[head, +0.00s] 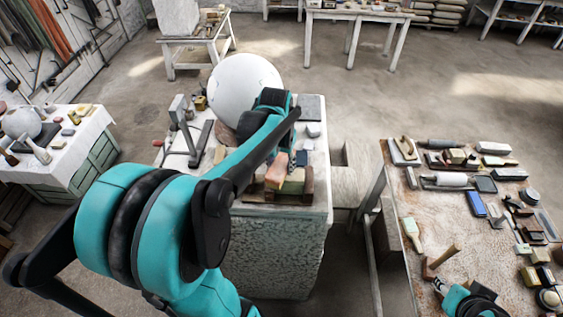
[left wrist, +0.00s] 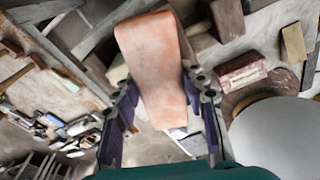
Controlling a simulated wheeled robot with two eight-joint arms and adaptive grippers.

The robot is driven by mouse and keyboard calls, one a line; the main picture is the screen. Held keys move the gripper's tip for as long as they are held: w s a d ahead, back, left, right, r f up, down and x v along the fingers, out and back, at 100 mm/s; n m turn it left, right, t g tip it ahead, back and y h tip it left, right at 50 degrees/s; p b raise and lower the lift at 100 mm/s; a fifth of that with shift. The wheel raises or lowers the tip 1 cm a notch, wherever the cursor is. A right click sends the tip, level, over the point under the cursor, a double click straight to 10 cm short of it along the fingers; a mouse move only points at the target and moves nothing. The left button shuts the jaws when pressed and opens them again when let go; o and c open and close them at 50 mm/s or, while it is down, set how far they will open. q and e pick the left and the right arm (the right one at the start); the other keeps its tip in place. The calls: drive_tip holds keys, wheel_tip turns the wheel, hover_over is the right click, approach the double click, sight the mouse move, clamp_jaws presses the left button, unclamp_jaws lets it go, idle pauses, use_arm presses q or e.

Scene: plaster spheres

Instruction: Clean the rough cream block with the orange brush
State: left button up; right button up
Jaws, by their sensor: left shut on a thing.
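The orange brush (head: 292,182) is a salmon-orange, smooth-faced piece above the near end of the stone pedestal. In the left wrist view the orange brush (left wrist: 150,60) stands between the dark fingers of my left gripper (left wrist: 163,118), which is shut on it. In the head view my arm and dark wrist partly cover my left gripper (head: 284,160). Its bristles are not visible. A pale cream piece (left wrist: 118,71), perhaps the rough cream block, shows partly behind the brush beside wooden rails. I cannot tell whether the brush touches it.
A large white sphere (head: 243,86) stands on the pedestal (head: 275,245) close behind my gripper. A reddish-brown labelled block (left wrist: 243,69) and a tan block (left wrist: 293,43) lie nearby. A tool-covered table (head: 415,188) stands at right. Part of my right arm shows at its lower edge.

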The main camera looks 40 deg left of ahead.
use_arm(q)
drive_tip(key=shift+s+d, duration=0.15)
drive_tip(key=shift+s, duration=0.55)
drive_tip(key=shift+w+a+b, duration=0.25)
drive_tip(key=shift+w, duration=0.85)
drive_tip(key=shift+w+a+b, duration=0.25)
drive_tip(key=shift+w, duration=0.8)
drive_tip(key=shift+s+d+r, duration=0.1)
drive_tip(key=shift+s+d, duration=0.15)
drive_tip(key=shift+s, duration=0.75)
drive_tip(key=shift+s+d+p, duration=0.2)
drive_tip(key=shift+s+p, duration=0.1)
drive_tip(key=shift+s, duration=0.7)
drive_tip(key=shift+s+d, duration=0.1)
drive_tip(key=shift+s, duration=0.1)
drive_tip(key=shift+w, duration=0.1)
